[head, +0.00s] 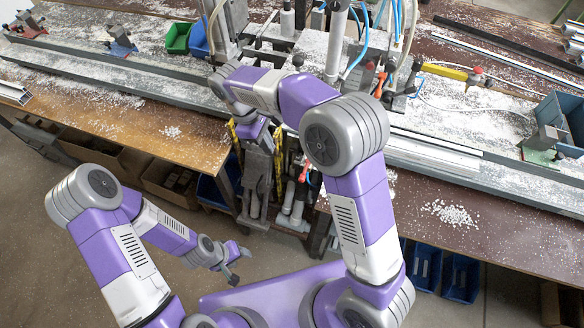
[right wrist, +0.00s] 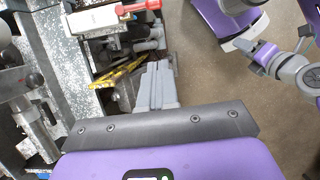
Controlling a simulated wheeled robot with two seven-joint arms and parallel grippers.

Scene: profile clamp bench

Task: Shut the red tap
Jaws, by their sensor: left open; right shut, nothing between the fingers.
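The red tap's lever (head: 304,172) shows under the front edge of the bench, right of my right gripper, among grey pipe parts. My left gripper (head: 236,262) is open and empty, low over the floor, away from the bench.
Yellow-and-black parts (right wrist: 118,76) are close beside my right fingers. The bench top (head: 450,215) is strewn with white chips and carries a long metal rail. Cardboard boxes (head: 165,182) and blue bins (head: 460,278) stand beneath. The floor in front is clear.

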